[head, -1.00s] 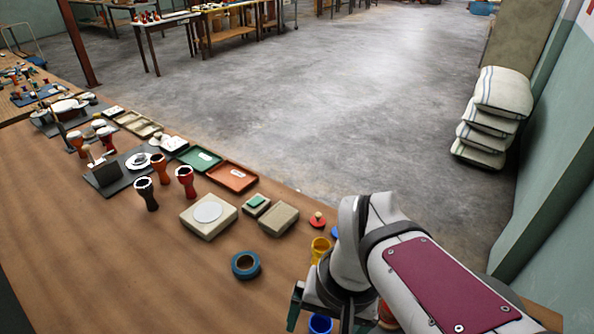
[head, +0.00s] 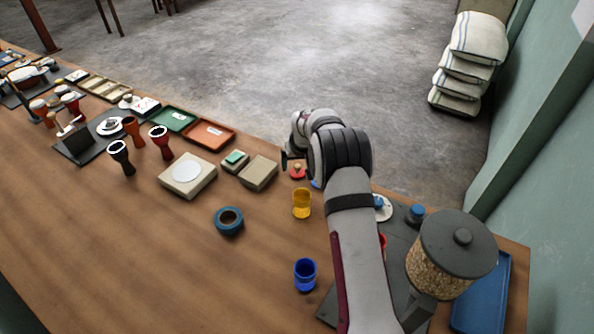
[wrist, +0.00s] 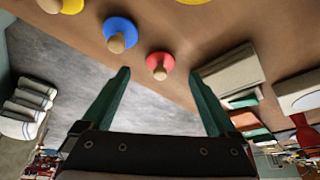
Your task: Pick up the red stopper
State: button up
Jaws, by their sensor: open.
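The red stopper (head: 297,171) is a red disc with a tan wooden knob. It stands on the brown table near the far edge, partly beside my gripper in the head view. In the wrist view the red stopper (wrist: 160,66) lies ahead of and between my open, empty dark green fingers. My gripper (wrist: 163,88) is apart from it. In the head view my gripper (head: 287,160) is small and partly hidden by my arm. A blue stopper (wrist: 119,35) with a similar wooden knob is left of the red one in the wrist view.
A beige block (head: 258,173) stands close left of the red stopper in the head view. A yellow cup (head: 301,204), a blue cup (head: 305,274) and a teal tape roll (head: 229,221) are nearer. A lidded jar (head: 455,256) stands right of my arm. The left foreground is bare.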

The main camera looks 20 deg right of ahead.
aim_at(298, 170)
jog(key=x, duration=0.5)
jog(key=shift+a, duration=0.1)
jog(key=c, duration=1.4)
jog(key=shift+r, duration=0.15)
